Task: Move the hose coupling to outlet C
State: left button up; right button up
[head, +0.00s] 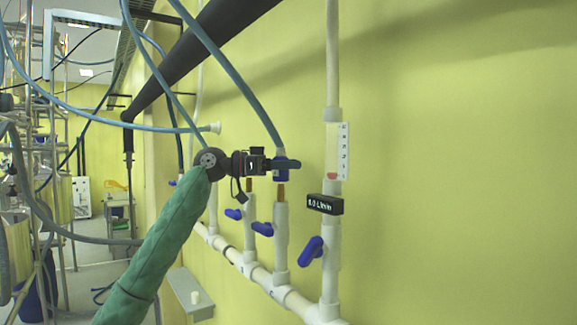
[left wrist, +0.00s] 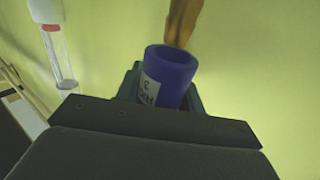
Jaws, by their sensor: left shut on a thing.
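The hose coupling (head: 280,173) is a blue sleeve at the lower end of a blue hose (head: 238,72). My left gripper (head: 287,163) is shut on it, reaching in from the left. In the left wrist view the coupling (left wrist: 168,75) shows its open mouth and a partly readable white label. A brass outlet tip (head: 281,191) stands just below the coupling in the head view. In the left wrist view a brass tip (left wrist: 182,22) shows just beyond the mouth, not inside it. Another brass-tipped outlet (head: 249,187) stands to the left. I see no outlet letters. My right gripper is not in view.
A white manifold pipe (head: 257,273) runs along the yellow wall with several blue valve handles (head: 263,229). A flow meter tube (head: 333,155) with a black display (head: 325,204) stands to the right. Other hoses hang at left. The wall farther right is clear.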

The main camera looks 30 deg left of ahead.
pick_arm(q)
jog(key=shift+f, duration=0.15)
dwell(0.3)
jog(key=shift+f+b, duration=0.9)
jog(key=shift+f, duration=0.05)
dwell(0.4)
jog(key=shift+f+b, duration=1.2)
jog(key=shift+f, duration=0.25)
dwell(0.5)
jog(key=o, duration=1.1)
